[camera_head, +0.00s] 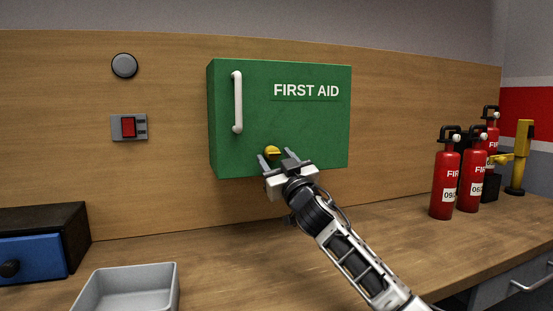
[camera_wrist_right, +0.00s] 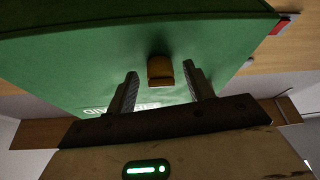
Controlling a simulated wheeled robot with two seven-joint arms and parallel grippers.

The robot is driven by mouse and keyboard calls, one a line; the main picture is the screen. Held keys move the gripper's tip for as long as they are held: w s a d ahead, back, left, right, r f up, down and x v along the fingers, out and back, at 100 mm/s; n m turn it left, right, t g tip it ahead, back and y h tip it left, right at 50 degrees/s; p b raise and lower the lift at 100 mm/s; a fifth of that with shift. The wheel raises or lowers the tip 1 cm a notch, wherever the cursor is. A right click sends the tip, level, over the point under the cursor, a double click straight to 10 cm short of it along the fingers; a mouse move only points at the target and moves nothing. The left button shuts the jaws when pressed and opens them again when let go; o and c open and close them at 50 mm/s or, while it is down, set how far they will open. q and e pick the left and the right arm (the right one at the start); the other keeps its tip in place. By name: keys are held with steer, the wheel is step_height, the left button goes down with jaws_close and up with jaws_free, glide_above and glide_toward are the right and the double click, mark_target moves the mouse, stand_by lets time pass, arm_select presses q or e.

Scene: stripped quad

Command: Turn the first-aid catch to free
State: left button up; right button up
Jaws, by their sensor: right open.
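The green first-aid box (camera_head: 300,125) hangs on the wooden back panel, with a white vertical handle (camera_head: 237,102) at its left. Its small yellow catch (camera_head: 272,151) sits low on the front face. My right gripper (camera_head: 277,158) is open just in front of and below the catch. In the right wrist view the catch (camera_wrist_right: 160,71) shows beyond and between the two open fingertips (camera_wrist_right: 160,82); I cannot tell whether either finger touches it. My left gripper is not in view.
Several red fire extinguishers (camera_head: 445,180) stand on the right of the wooden counter. A grey tray (camera_head: 128,290) and a blue drawer unit (camera_head: 32,255) are at the left. A red switch (camera_head: 128,127) and a round grey button (camera_head: 124,66) are on the panel.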

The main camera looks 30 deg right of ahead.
steer(key=shift+c, duration=0.3)
steer(key=c, duration=0.9)
